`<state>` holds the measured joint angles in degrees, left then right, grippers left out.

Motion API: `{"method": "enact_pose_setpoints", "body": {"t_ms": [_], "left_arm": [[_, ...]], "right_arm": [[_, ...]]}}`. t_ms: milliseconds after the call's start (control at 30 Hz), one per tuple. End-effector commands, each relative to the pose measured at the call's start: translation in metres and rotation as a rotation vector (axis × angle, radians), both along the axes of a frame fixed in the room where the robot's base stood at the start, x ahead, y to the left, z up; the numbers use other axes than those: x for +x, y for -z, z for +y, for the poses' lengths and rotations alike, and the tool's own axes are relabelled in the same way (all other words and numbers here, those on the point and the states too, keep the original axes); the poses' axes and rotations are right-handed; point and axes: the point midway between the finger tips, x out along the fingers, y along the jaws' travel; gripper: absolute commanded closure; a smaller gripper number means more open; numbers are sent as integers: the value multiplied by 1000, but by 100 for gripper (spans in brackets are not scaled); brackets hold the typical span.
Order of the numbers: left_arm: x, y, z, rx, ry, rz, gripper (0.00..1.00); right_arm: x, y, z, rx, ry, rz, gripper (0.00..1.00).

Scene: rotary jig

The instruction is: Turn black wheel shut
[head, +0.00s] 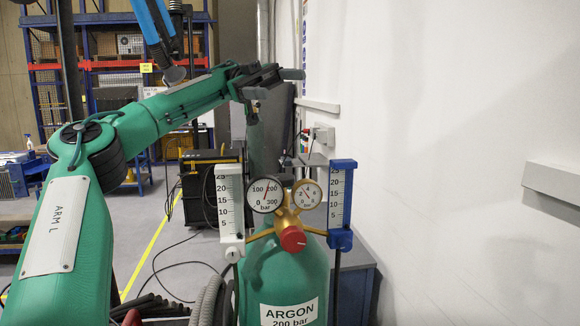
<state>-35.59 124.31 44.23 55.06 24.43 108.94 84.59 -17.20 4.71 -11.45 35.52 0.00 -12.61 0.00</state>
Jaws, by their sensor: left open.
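I cannot make out a black wheel in the head view. A green argon cylinder (283,268) stands upright at the lower middle, with a brass regulator (286,222), two round gauges and a red knob (293,239). A white flowmeter (230,200) is on its left and a blue flowmeter (341,205) on its right. My left arm reaches in from the left, and its dark left gripper (270,88) appears above and behind the gauges, open, with nothing visible between its fingers. It looks apart from the regulator. My right gripper is not in view.
A white wall (450,130) fills the right side, with a socket box (322,134) on it. A black case (208,190) stands on the floor behind the cylinder. Hoses (210,298) lie at the cylinder's lower left. A blue shelf rack (85,70) stands at the back left.

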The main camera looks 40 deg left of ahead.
Motion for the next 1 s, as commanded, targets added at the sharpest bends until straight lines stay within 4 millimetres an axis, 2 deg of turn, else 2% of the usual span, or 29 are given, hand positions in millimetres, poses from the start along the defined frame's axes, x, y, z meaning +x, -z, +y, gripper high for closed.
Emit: {"method": "enact_pose_setpoints", "body": {"t_ms": [233, 467, 667, 1000], "left_arm": [[-17, 10, 22, -12, -136, -469, 27], [-29, 30, 45, 20, -230, -896, 27], [-38, 53, 65, 76, -287, -1258, 27], [-47, 106, 93, 222, -316, -1843, 27]], "right_arm": [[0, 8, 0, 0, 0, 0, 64], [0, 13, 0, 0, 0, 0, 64], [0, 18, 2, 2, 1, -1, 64], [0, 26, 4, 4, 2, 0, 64]]}}
